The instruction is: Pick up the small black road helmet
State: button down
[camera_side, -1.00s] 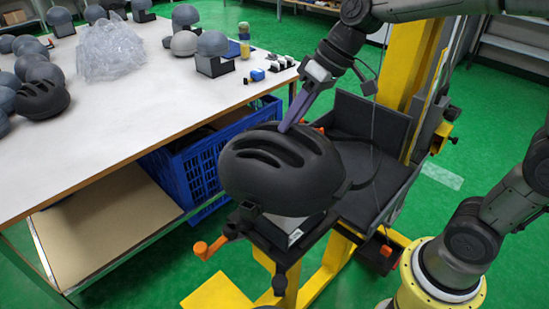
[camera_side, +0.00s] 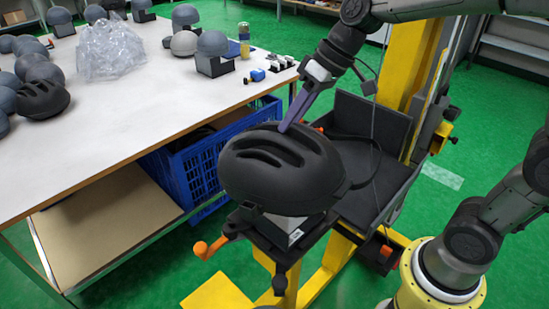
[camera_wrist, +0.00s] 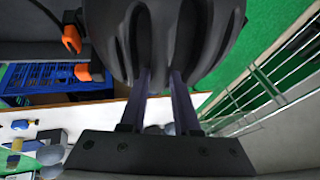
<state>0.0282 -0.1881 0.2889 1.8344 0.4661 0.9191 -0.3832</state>
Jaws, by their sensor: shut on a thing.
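Another black vented helmet (camera_side: 42,99) lies on the white table at the left. The fingertips are partly hidden against the dark shell.
The white table (camera_side: 130,120) holds several grey headforms and a clear plastic bag (camera_side: 108,48). A blue crate (camera_side: 195,170) stands under its edge. The tower's yellow column (camera_side: 408,60), black plate (camera_side: 365,130) and orange-tipped handles (camera_side: 210,248) are close to the helmet.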

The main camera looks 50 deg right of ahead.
jog(key=shift+r, duration=0.2)
dwell(0.4)
notch_tip(320, 180, up, 10)
dwell(0.4)
jog(key=shift+f, duration=0.1)
dwell(0.4)
